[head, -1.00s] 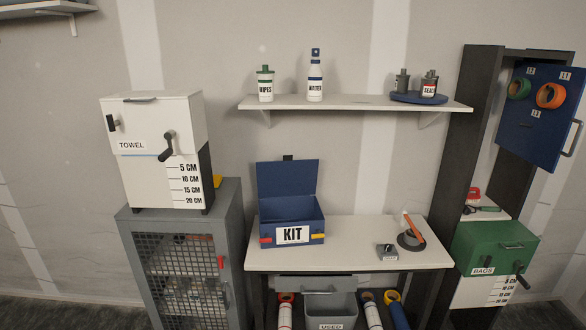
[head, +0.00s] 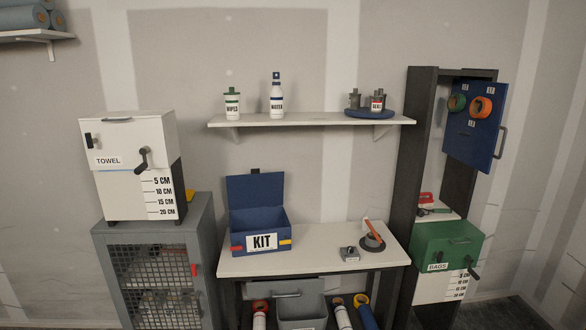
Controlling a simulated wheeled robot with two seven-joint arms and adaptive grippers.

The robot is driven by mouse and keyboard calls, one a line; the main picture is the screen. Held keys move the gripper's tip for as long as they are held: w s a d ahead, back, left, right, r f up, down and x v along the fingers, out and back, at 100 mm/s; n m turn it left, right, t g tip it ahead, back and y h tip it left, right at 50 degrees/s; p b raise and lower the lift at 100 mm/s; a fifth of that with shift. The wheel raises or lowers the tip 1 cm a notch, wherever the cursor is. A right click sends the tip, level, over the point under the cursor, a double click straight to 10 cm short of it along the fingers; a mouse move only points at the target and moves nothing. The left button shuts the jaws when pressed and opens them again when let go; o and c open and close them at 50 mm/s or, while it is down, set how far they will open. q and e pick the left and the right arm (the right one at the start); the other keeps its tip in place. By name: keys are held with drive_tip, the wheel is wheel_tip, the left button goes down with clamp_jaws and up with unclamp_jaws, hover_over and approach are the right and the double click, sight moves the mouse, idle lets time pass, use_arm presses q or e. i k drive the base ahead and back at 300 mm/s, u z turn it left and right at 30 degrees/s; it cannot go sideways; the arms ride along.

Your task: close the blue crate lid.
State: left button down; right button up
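The blue crate (head: 240,240) stands on the left part of the white bench top, with a white KIT label on its front. Its blue lid (head: 254,189) is raised and stands about upright at the back of the crate, so the crate is open. A small dark tab shows at the lid's top edge. The crate's front has a red patch on the left and a yellow one on the right. Neither of my grippers shows in the head view.
The bench top (head: 330,262) also holds a small grey device (head: 349,254) and a round dark stand with an orange handle (head: 372,241). A shelf (head: 300,119) hangs above. A grey mesh cabinet (head: 155,270) stands left, a dark rack (head: 412,165) right.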

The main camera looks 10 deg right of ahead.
sight(255, 189)
drive_tip(key=z, duration=0.35)
drive_tip(key=i, duration=1.25)
drive_tip(key=u, duration=0.6)
